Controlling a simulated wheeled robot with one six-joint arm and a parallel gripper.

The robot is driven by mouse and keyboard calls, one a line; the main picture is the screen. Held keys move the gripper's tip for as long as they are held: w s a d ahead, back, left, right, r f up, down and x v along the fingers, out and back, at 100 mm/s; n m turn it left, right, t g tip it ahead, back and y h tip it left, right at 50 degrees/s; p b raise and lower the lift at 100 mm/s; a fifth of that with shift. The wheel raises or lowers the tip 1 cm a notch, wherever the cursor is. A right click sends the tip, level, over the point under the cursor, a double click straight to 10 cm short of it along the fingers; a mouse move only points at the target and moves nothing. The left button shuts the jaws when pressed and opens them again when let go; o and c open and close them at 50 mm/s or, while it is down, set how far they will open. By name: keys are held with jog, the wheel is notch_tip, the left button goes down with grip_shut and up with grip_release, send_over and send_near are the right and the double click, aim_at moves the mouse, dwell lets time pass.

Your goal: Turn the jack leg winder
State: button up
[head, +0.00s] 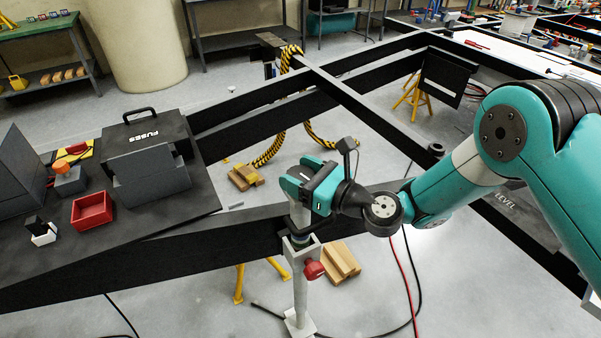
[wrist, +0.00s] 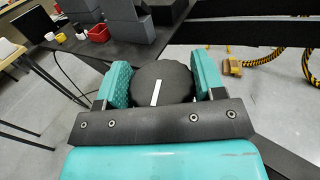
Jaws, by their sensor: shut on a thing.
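The jack leg (head: 298,285) stands upright on a square foot on the floor, at the frame's near beam, with a red knob (head: 314,270) on its side. The jack leg winder (wrist: 162,82) is a dark round knob with a white mark line, seen in the wrist view. My gripper (wrist: 163,73) is shut on the winder, one teal finger on each side of it. In the head view my gripper (head: 300,200) is above the top of the leg and hides most of the winder. The white line runs nearly straight up the wrist picture, leaning slightly right.
A dark board at left carries a FUSES case (head: 146,128), a red tray (head: 92,210) and small parts. Black frame beams (head: 140,265) surround the leg. A yellow-black striped hose (head: 270,150), wooden blocks (head: 341,262) and red and black cables lie around it.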

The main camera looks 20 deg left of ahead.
jog(key=shift+m+t+h+p, duration=0.3)
jog(key=shift+m+t+p, duration=0.1)
jog(key=shift+m+t, duration=0.5)
jog(key=o, duration=0.9)
jog(key=d, duration=0.1)
jog(key=d+b, duration=0.1)
jog(key=s+d, duration=0.1)
jog(key=shift+f+t+b, duration=0.25)
jog(key=shift+t+b, duration=0.05)
jog(key=shift+b, duration=0.1)
jog(key=b+v, duration=0.4)
jog(key=b, duration=0.2)
jog(key=b+v, duration=0.5)
jog(key=b, duration=0.1)
jog(key=b+v, duration=0.5)
jog(key=b, duration=0.2)
jog(key=shift+s+d+r, duration=0.1)
jog(key=shift+d+r, duration=0.05)
jog(key=shift+r, duration=0.2)
